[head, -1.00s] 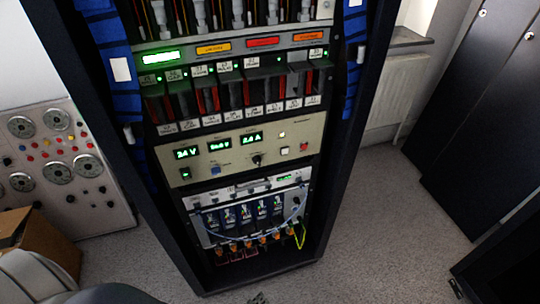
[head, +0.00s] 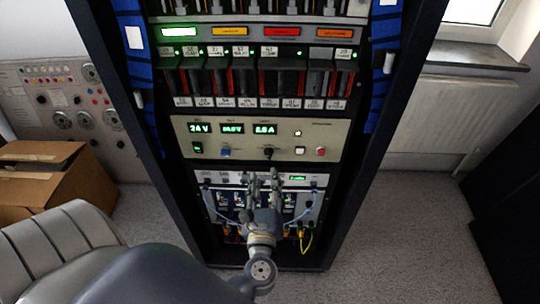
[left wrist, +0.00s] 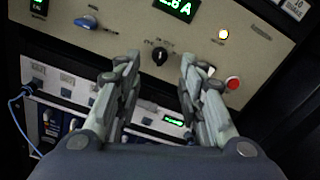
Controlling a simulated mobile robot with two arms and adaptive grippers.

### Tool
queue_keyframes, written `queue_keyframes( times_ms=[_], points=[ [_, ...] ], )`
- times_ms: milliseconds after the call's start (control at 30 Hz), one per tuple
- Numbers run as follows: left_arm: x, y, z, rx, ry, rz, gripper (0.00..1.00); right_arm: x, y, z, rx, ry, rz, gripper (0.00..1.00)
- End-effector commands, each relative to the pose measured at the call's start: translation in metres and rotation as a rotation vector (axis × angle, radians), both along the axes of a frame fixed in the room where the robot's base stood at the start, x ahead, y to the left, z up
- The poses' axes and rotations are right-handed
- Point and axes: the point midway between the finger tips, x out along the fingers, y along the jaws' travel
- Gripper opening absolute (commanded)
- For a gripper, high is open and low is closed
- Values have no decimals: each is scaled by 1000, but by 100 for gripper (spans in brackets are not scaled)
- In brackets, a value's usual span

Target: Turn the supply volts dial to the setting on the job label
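The beige supply panel (head: 315,150) has green displays reading 24 V, a blurred middle value and about 2.8 A. A black pointer knob (head: 268,153) sits under the right display, and a blue knob (head: 225,153) is to its left. Their captions are too small to tell which is the volts dial; I cannot make out a job label. My left gripper (head: 262,176) is open and empty just below the panel's lower edge in the head view. In the left wrist view its fingers (left wrist: 160,58) frame the black knob (left wrist: 160,52), seemingly without touching it.
A red button (left wrist: 233,83) and a small lit lamp (left wrist: 224,34) are right of the black knob. Cables (head: 307,240) hang on the lower module. The dark rack posts (head: 385,120) flank the panel. A cardboard box (head: 50,185) stands left on the floor.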

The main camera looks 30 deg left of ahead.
Motion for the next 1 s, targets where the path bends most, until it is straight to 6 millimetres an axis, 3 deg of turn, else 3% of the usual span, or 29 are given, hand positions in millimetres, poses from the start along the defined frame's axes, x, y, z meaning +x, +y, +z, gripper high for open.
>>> queue_keyframes(
  times_ms=[300, 500, 933, 1000],
  points=[
    [51, 31, 3, 7, 0, -2, 36, -3, 4, 17, 5, 4, 0, 28],
    [73, 44, 2, 6, 1, -3, 36, -2, 1, 21, 1, 2, 0, 28],
    [81, 49, 0, 6, 2, -3, 36, 1, -5, 22, -5, -2, -3, 28],
    [81, 49, 0, 5, 3, -2, 20, 2, -5, 22, -5, -2, -3, 28]
  ],
)
